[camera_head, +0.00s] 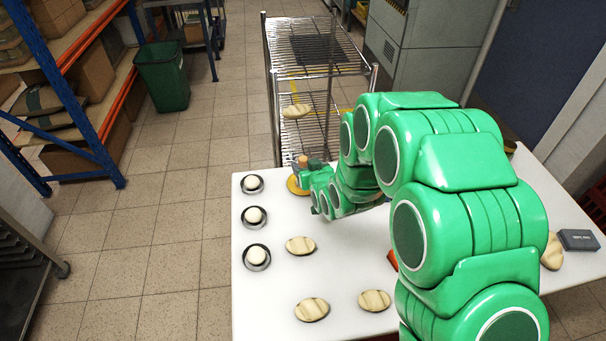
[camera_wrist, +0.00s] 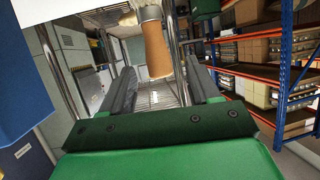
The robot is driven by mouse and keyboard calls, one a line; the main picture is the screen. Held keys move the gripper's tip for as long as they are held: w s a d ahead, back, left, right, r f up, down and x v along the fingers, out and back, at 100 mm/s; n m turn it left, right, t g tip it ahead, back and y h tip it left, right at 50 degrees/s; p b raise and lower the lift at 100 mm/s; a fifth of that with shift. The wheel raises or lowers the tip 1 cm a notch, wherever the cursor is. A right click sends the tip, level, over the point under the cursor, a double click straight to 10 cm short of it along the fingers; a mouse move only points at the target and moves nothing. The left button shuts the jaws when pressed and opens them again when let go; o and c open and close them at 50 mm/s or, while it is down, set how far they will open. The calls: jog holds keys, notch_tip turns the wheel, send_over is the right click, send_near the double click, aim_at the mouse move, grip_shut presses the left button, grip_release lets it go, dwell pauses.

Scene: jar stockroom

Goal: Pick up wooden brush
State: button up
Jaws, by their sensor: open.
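A tan, wood-coloured upright piece, apparently the handle of the wooden brush (camera_wrist: 157,52), shows in the wrist view between and beyond my fingers, with a paler part at the picture's top edge. In the head view a small brown top (camera_head: 302,161) shows at my gripper (camera_head: 314,171), above a yellow round base; I cannot tell for sure that it is the same brush. My gripper is open in the wrist view (camera_wrist: 161,80), its two dark fingers apart and holding nothing. The hand hides part of the thing in the head view.
The white table (camera_head: 275,290) carries several pale wooden ovals (camera_head: 300,245) and three white round things in dark dishes (camera_head: 255,215) along its left. A dark grey box (camera_head: 578,240) lies at the right edge. A wire rack (camera_head: 322,75) stands just beyond the table.

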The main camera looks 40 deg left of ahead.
aim_at(304, 163)
jog(key=shift+x, duration=2.15)
jog(key=shift+w, duration=0.1)
jog(key=shift+d, duration=0.1)
grip_shut()
